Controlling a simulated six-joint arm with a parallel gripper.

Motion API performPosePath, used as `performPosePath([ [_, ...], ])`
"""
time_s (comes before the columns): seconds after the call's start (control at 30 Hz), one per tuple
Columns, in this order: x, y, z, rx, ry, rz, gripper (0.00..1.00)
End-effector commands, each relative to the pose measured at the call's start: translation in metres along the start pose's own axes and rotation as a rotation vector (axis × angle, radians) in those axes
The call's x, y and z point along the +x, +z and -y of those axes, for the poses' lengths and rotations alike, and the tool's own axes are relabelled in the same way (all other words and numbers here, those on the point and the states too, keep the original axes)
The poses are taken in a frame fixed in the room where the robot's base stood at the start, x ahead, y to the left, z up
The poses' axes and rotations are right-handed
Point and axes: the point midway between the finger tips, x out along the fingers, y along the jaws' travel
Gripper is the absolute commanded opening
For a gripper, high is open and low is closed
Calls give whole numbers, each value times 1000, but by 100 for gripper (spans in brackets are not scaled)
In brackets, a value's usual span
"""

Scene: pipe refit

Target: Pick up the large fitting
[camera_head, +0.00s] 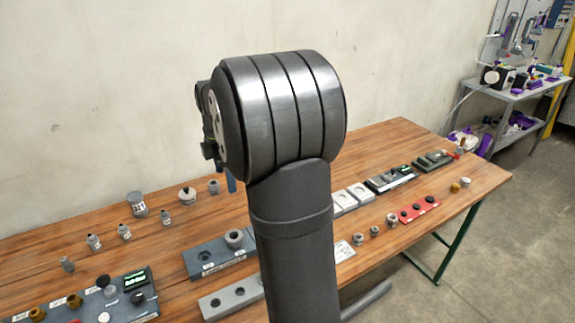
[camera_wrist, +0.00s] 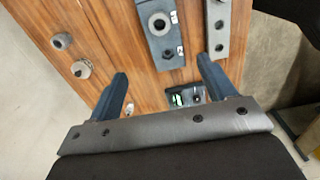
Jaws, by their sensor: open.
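A grey ring-shaped fitting (camera_head: 235,238), the largest ring on the near blocks, stands at one end of a blue-grey block (camera_head: 190,264); an empty hole shows beside it. In the wrist view the fitting (camera_wrist: 160,22) is near the top, on the block (camera_wrist: 152,40), beyond my fingertips. I cannot tell for sure that it is the large fitting named. My gripper (camera_wrist: 162,66) is open and empty above the table, its dark blue fingers on either side of the block's near end. In the head view my arm hides most of the gripper.
A light grey block (camera_head: 232,299) with holes lies beside the blue-grey one. Several small fittings and a larger grey cylinder (camera_head: 137,204) stand along the wall side. A panel with knobs (camera_head: 88,300) is at left, a red block (camera_head: 412,210) at right. Bare wood (camera_head: 400,140) lies at the far end.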

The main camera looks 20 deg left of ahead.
Motion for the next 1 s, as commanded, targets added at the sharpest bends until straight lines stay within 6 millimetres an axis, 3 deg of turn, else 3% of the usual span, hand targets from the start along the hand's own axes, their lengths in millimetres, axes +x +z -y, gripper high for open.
performPosePath([
  [0.2,7,-6,-2,13,-15,20,76],
  [0.5,63,-55,-14,181,-77,276,76],
  [0.67,79,-71,-17,241,-58,372,76],
  [0.83,97,-68,-16,259,-54,395,76],
  [1.0,130,-53,-12,260,-55,393,76],
])
